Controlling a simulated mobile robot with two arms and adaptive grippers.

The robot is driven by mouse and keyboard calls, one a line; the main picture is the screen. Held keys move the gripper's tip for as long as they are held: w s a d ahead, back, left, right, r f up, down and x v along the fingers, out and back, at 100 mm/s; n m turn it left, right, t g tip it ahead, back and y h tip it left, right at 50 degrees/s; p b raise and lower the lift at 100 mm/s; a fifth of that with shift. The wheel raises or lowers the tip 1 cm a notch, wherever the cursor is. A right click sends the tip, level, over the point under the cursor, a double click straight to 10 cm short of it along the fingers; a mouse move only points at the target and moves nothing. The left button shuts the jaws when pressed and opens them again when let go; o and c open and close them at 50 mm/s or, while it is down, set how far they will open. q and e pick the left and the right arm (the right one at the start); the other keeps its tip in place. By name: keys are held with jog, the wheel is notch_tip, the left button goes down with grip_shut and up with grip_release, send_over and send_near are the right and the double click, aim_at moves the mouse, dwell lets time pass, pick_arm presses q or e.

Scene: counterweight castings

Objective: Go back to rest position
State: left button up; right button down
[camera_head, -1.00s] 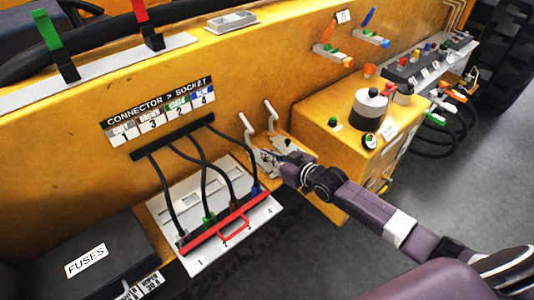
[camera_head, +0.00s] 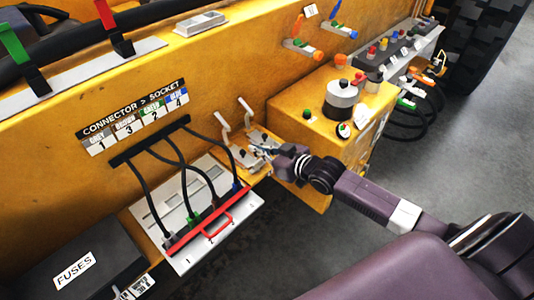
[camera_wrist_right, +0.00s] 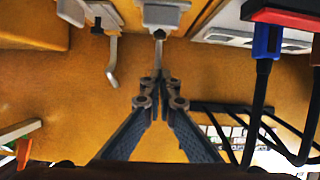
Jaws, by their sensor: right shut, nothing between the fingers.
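My right gripper (camera_head: 262,153) is shut and empty. In the head view it is close in front of the two white hooked levers (camera_head: 246,108) on the yellow machine side, to the right of the socket panel. In the right wrist view the shut fingertips (camera_wrist_right: 159,78) point at the thin stem (camera_wrist_right: 159,50) below a grey bracket; I cannot tell whether they touch it. A second hooked lever (camera_wrist_right: 112,62) hangs left of them. My left gripper is not in view.
The socket panel (camera_head: 153,222) has a red bar (camera_head: 207,223) and several cables plugged in. A black fuse box (camera_head: 85,250) sits at lower left. A yellow box with a cylindrical canister (camera_head: 341,100) and a control panel stand right. Grey floor (camera_head: 450,160) is free at right.

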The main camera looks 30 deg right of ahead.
jog(key=s+d+f+m+g+h+b, duration=0.1)
jog(key=s+d+f, duration=0.3)
jog(key=f, duration=0.7)
jog(key=s+d+f+m+g+h+b, duration=0.1)
jog(key=s+d+f+g+h, duration=0.1)
jog(key=s+f, duration=0.6)
jog(key=s+d+f+m+g+h+b, duration=0.1)
jog(key=s+d+f, duration=0.3)
jog(key=f, duration=0.9)
jog(key=s+a+f+g+b, duration=0.1)
jog(key=s+a+f+g, duration=0.1)
jog(key=s+f, duration=0.65)
jog(key=s+a+f+g, duration=0.2)
jog(key=s+f+g, duration=0.1)
jog(key=s+f, duration=0.6)
jog(key=s+a+f+g, duration=0.1)
jog(key=s+a+f, duration=0.1)
jog(key=s, duration=0.7)
jog(key=s+a+f+n+g, duration=0.1)
jog(key=s+a+f+g, duration=0.1)
jog(key=s+a, duration=0.3)
jog(key=s+f, duration=0.1)
jog(key=s, duration=0.3)
jog(key=shift+s+a+f+b, duration=0.15)
jog(key=shift+s+f+b, duration=0.15)
jog(key=shift+b, duration=0.1)
